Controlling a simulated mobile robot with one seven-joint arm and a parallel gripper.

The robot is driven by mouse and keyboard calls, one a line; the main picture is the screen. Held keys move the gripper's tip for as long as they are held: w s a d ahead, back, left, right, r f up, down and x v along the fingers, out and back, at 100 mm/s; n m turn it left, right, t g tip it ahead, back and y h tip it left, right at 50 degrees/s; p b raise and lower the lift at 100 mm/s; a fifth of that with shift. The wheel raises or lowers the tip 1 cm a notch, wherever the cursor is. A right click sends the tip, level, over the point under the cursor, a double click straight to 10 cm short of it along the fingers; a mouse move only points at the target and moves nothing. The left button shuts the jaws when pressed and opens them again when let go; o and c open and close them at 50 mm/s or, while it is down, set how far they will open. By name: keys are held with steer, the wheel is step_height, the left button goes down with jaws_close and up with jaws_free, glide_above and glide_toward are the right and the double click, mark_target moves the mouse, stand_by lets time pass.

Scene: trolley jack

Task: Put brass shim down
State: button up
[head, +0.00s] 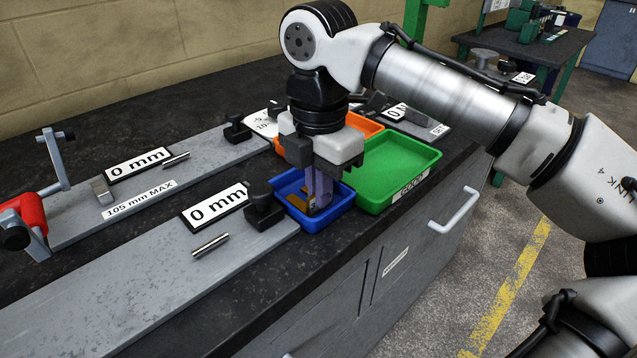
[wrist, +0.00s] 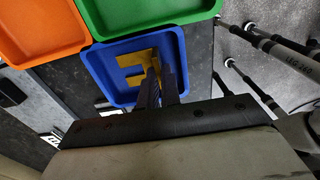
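The brass shim (wrist: 130,68) shows as a yellow, slotted shape in the blue tray (wrist: 113,91) in the wrist view. Part of it reaches to my fingertips, and I cannot tell if this is one piece or two. In the head view, a bit of brass (head: 297,202) shows in the blue tray (head: 330,223), left of my fingers. My gripper (head: 318,200) points down into this tray. In the wrist view, my fingers (wrist: 160,82) are close together with brass at their tips. Whether they grip it is unclear, as the fingers hide part of it.
A green tray (head: 400,165) adjoins the blue one on the right, and an orange tray (head: 364,125) lies behind. Left of the blue tray are a black clamp block (head: 264,207), a metal pin (head: 210,245) and a "0 mm" plate (head: 214,204). The bench edge is close in front.

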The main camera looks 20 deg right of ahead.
steer(key=o, duration=0.5)
steer(key=shift+c, duration=0.2)
steer(key=shift+r, duration=0.1)
step_height(320, 180, up, 12)
steer(key=p, duration=1.3)
steer(key=shift+r, duration=0.15)
